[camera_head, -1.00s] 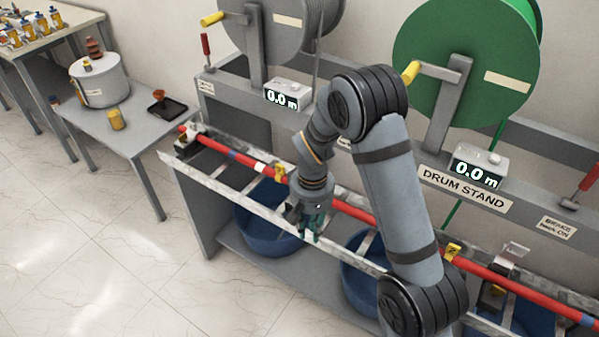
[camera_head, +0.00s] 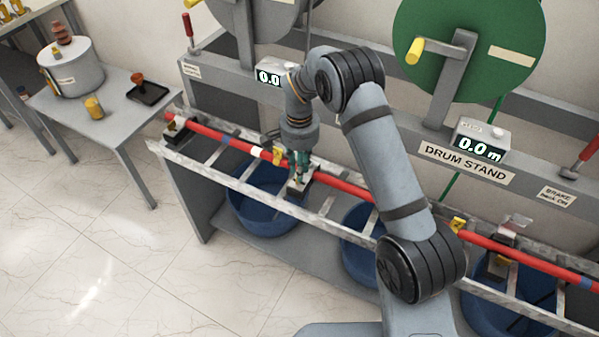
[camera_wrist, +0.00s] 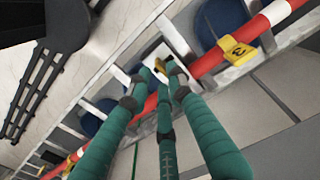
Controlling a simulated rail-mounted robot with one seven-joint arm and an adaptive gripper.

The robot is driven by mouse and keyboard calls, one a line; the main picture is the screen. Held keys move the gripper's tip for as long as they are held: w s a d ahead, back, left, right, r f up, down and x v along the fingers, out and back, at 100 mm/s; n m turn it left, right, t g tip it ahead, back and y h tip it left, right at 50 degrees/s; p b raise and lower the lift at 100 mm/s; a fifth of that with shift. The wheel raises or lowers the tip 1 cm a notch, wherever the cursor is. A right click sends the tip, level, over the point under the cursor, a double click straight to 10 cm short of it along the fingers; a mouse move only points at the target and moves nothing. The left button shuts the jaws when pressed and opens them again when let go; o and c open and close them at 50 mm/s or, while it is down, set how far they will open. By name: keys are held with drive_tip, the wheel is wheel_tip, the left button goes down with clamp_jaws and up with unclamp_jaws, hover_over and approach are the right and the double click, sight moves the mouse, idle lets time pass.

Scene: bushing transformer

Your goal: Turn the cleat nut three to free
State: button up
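Cleat three is a pale block (camera_head: 299,188) on the front rail, beside the yellow tag marked 3 (camera_wrist: 238,50). In the wrist view, a small yellow piece, apparently its nut (camera_wrist: 161,66), shows between the fingertips. My gripper (camera_head: 301,170) has green fingers and points down at this cleat. In the wrist view my gripper (camera_wrist: 157,73) has its fingertips apart around the yellow piece. Whether they touch it is not clear. The fingers hide much of the cleat.
A red cable (camera_head: 345,187) runs along the rack past the cleat. Blue tubs (camera_head: 262,222) stand below. Another cleat (camera_head: 178,130) is at the rack's left end, and one (camera_head: 497,262) at right. The drum stand (camera_head: 465,175) stands behind.

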drive_tip(key=shift+f, duration=1.65)
drive_tip(key=shift+c, duration=0.7)
clamp_jaws()
